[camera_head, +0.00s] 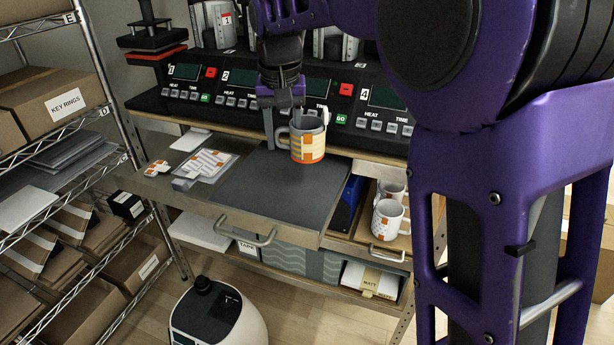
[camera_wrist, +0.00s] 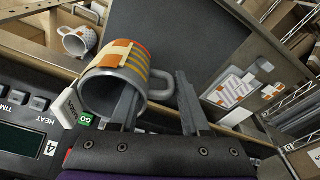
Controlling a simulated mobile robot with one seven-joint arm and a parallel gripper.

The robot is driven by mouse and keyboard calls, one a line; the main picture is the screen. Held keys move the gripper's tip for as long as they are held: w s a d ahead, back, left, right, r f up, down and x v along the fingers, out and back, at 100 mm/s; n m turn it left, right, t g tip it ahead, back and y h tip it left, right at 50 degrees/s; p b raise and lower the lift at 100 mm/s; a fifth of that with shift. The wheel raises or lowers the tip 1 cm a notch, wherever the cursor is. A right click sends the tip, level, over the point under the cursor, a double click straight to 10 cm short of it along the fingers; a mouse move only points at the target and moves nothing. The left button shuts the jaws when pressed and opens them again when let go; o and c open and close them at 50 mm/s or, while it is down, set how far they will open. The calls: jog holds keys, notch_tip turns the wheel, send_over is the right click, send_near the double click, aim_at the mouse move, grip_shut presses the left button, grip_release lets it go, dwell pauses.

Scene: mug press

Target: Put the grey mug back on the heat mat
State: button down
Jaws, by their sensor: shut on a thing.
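The grey mug (camera_head: 309,142), with an orange and yellow patterned wrap, is upright at the back right of the dark heat mat (camera_head: 255,195). It also shows in the wrist view (camera_wrist: 110,88), its open rim towards the camera. My gripper (camera_head: 283,128) is shut on the mug from above. In the wrist view my gripper (camera_wrist: 157,88) has one finger inside the rim and the other outside by the handle. A white tag sticks out at the rim. I cannot tell whether the mug's base touches the mat. Most of the mat is bare.
The press console (camera_head: 240,90) with buttons and displays stands close behind. An open drawer (camera_head: 385,250) at right holds white patterned mugs (camera_head: 387,220). Printed sheets (camera_head: 207,165) lie left of the mat. A wire shelf (camera_head: 60,120) with boxes stands at left.

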jog(key=shift+w, duration=0.3)
jog(key=shift+w+f, duration=0.1)
jog(key=shift+f, duration=0.25)
notch_tip(320, 180, down, 9)
jog(key=shift+f+b, duration=0.1)
jog(key=shift+b, duration=0.8)
jog(key=shift+f, duration=0.1)
jog(key=shift+c, duration=1.8)
grip_release()
notch_tip(320, 180, up, 12)
jog(key=s+p, duration=0.1)
jog(key=p, duration=0.1)
jog(key=shift+s, duration=0.4)
